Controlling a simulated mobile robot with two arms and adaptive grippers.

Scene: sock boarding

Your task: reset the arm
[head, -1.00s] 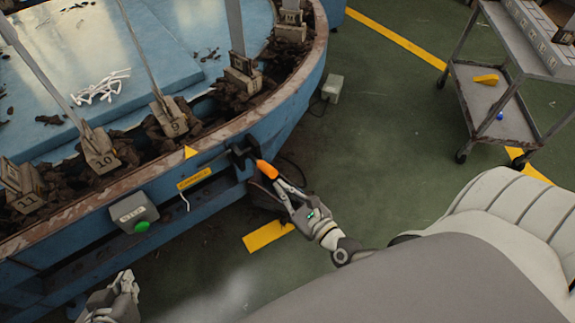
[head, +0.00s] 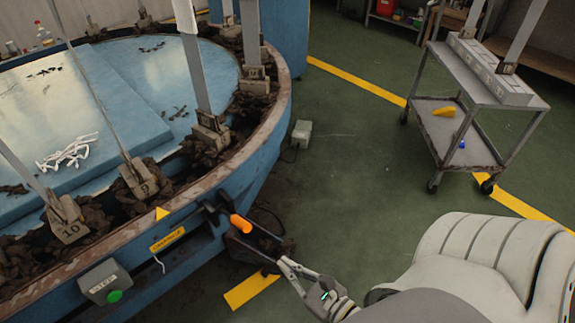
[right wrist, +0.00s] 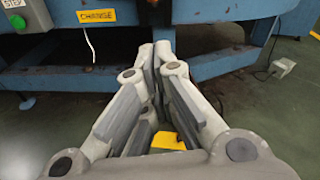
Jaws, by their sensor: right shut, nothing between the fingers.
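My right gripper (head: 282,262) is at the lower middle of the head view, its fingers pointing up and left toward the blue round machine. It is shut and empty. In the right wrist view its fingertips (right wrist: 156,52) meet in front of the machine's blue frame. An orange-ended lever (head: 241,224) sticks out from the machine's side, up and left of the gripper, with a gap between them. I cannot make out the lever in the right wrist view. My left gripper is out of view.
The blue machine (head: 262,160) fills the left, with numbered upright boards around its rim. A box with a green button (head: 114,296) is on its side. A grey two-tier cart (head: 470,70) stands at the upper right.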

